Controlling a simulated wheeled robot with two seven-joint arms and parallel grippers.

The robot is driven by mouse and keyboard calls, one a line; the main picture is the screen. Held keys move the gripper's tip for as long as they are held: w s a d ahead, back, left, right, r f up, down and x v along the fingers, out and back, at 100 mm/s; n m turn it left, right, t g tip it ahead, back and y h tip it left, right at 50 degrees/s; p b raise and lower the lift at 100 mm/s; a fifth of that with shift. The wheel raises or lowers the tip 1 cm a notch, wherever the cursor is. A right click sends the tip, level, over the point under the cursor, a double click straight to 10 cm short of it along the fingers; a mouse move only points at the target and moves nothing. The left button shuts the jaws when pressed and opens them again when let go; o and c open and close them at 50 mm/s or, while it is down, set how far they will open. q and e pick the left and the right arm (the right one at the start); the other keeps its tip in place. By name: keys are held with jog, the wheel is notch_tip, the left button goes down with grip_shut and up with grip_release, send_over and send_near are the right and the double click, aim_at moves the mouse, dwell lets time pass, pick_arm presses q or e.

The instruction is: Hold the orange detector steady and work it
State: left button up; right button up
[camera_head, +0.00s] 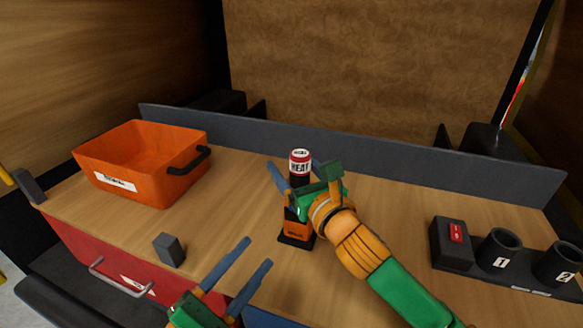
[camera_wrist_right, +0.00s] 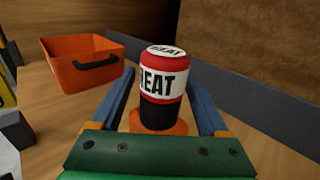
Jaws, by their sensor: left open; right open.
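The orange detector (camera_head: 295,228) stands upright on the wooden bench, with an orange lower body on a black foot. A red, white and black cylinder marked HEAT (camera_head: 300,163) stands on top of it; I cannot tell if they are one piece. In the right wrist view the HEAT cylinder (camera_wrist_right: 163,80) stands between the blue fingers. My right gripper (camera_head: 297,169) is open, its fingers on either side of the cylinder; gaps show beside it, and it partly hides the detector's middle. My left gripper (camera_head: 257,252) is open and empty, in front of the detector.
An orange bin (camera_head: 150,190) with a black handle stands at the left. A small grey block (camera_head: 169,249) lies near the front edge. At the right is a dark holder with a red switch (camera_head: 456,232) and cups marked 1 (camera_head: 500,262) and 2 (camera_head: 559,276). A grey ledge (camera_head: 390,159) runs behind.

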grip_shut()
grip_release()
